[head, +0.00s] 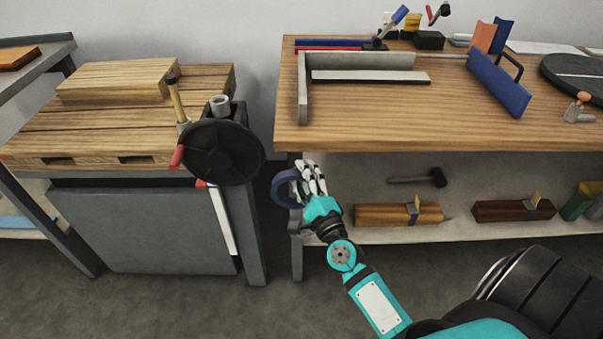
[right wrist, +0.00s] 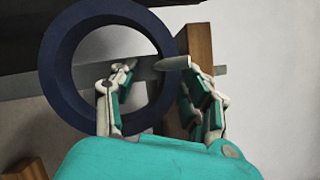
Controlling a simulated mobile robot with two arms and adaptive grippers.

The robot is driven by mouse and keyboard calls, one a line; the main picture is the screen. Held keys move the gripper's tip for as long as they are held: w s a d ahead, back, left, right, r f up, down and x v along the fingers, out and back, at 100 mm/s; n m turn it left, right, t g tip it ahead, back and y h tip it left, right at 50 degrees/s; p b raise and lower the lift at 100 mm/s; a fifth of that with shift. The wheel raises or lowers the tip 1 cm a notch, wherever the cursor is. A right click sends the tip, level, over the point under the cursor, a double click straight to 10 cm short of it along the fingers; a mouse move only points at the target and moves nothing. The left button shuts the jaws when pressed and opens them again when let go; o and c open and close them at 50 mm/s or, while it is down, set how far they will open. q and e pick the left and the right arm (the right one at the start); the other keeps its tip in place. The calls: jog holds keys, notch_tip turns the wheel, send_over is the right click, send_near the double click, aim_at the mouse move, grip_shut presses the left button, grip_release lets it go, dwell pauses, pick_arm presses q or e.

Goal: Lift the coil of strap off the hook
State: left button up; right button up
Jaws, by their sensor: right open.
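The coil of strap is a dark blue ring (head: 276,188), upright at the left front leg of the right-hand bench, below the bench top. My right gripper (head: 313,178) is open at the right side of the coil. In the right wrist view the coil (right wrist: 54,65) fills the upper left. There the right gripper's fingers (right wrist: 155,75) straddle the coil's right band, one finger over its hole and one outside it. I cannot tell whether they touch it. The hook is not clearly seen behind the coil. My left gripper is not in view.
The wooden bench top (head: 400,115) overhangs the coil. Left of the coil stands a grey cabinet (head: 140,230) with a black handwheel (head: 222,152). Open floor lies in front.

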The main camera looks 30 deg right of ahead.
jog(key=shift+w+d, duration=0.1)
jog(key=shift+w, duration=0.2)
grip_shut()
grip_release()
jog(key=shift+s, duration=0.1)
